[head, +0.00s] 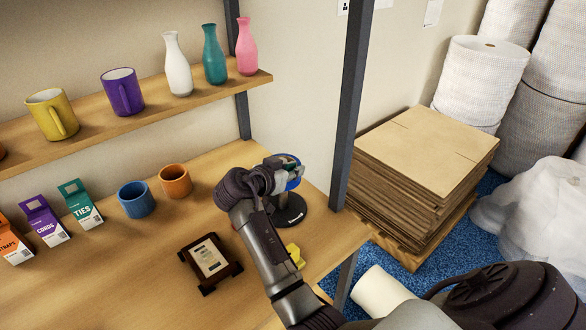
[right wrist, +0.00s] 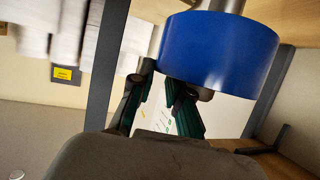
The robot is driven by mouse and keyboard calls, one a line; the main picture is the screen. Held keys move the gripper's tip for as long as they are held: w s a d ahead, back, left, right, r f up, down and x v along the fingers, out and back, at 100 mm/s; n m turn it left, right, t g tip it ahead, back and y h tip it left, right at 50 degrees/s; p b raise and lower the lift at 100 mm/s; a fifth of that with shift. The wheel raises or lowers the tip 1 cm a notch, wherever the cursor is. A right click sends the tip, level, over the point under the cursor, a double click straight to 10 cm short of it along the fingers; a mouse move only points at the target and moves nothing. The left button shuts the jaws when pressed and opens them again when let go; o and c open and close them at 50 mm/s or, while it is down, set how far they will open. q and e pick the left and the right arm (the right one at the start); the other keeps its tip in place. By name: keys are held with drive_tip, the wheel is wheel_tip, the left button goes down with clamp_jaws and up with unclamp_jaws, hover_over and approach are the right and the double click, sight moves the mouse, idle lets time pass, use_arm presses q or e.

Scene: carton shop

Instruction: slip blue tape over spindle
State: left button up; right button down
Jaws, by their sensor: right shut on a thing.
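The blue tape (head: 293,184) is a thick ring held above the black round base of the spindle (head: 290,212) on the table. In the right wrist view the blue tape (right wrist: 218,55) fills the upper right, and a grey metal rod (right wrist: 222,5) shows at its top edge. My right gripper (head: 284,168) is shut on the tape; its green-padded fingers (right wrist: 165,98) reach its edge. The gripper and tape hide much of the spindle, so I cannot tell whether the ring is around the post. My left gripper is not in view.
A framed plaque (head: 210,262) and a yellow object (head: 295,255) lie near my right arm. A blue mug (head: 136,199), an orange mug (head: 175,181) and small boxes (head: 80,205) stand left. A grey shelf post (head: 354,90) rises right of the spindle.

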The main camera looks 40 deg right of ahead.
drive_tip(key=shift+f+b, duration=4.3)
drive_tip(key=shift+f, duration=0.85)
drive_tip(key=c, duration=1)
unclamp_jaws()
drive_tip(key=shift+r, duration=0.1)
drive_tip(key=shift+c, duration=0.2)
wheel_tip(320, 180, up, 2)
drive_tip(key=shift+r+p, duration=0.1)
drive_tip(key=shift+p, duration=0.65)
drive_tip(key=shift+r+p, duration=2.5)
drive_tip(key=shift+r, duration=1.5)
